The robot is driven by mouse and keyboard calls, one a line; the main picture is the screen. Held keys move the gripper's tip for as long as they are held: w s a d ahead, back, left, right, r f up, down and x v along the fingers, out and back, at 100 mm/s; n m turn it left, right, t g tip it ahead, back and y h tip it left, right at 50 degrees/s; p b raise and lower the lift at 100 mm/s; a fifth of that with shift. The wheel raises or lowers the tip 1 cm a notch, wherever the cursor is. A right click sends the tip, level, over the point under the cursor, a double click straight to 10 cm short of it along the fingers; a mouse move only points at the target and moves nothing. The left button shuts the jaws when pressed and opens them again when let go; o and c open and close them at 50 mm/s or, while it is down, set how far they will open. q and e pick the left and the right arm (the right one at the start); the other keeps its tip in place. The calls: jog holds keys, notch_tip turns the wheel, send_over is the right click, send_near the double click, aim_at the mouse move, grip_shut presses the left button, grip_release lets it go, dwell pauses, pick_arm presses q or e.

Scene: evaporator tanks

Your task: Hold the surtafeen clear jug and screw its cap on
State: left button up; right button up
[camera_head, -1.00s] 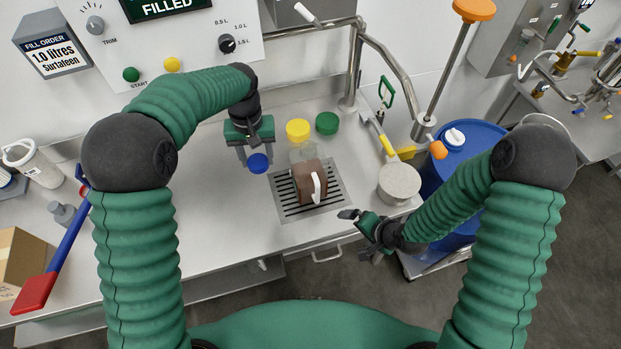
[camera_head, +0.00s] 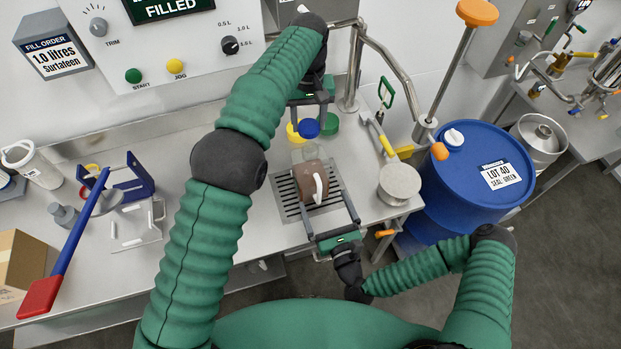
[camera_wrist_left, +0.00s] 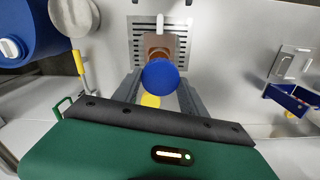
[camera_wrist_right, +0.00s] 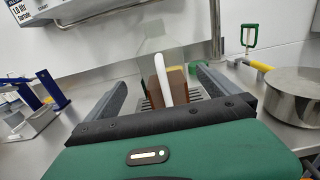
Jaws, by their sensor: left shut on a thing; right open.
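The clear jug (camera_head: 312,182), with brown liquid and a white handle (camera_head: 319,187), stands upright on the slotted drain plate (camera_head: 287,196). It also shows in the right wrist view (camera_wrist_right: 174,82). My left gripper (camera_head: 309,134) is shut on the blue cap (camera_head: 309,128) and holds it behind and above the jug. In the left wrist view the blue cap (camera_wrist_left: 160,77) covers part of the jug. My right gripper (camera_head: 331,220) is open in front of the jug, its fingers on either side of the jug's near part. I cannot tell whether they touch it.
A yellow cap (camera_head: 293,133) and a green cap (camera_head: 331,124) lie behind the jug. A round metal pot (camera_head: 399,181) stands to the right, beside the blue drum (camera_head: 470,175). A blue bracket (camera_head: 130,180) and a red-ended lever (camera_head: 62,265) are at left.

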aim_at(313, 171)
pick_arm(q)
jog(key=shift+d, duration=0.15)
pick_arm(e)
jog(key=shift+w, duration=0.5)
jog(key=x, duration=1)
jog(key=shift+w+a+f, duration=0.1)
jog(key=shift+w+a, duration=0.1)
jog(key=shift+w, duration=0.3)
pick_arm(q)
jog(key=shift+d, duration=0.15)
pick_arm(e)
jog(key=shift+d, duration=0.15)
jog(key=shift+c, duration=0.3)
jog(key=c, duration=1.7)
pick_arm(q)
jog(key=shift+s+f, duration=0.1)
jog(key=shift+f, duration=2.35)
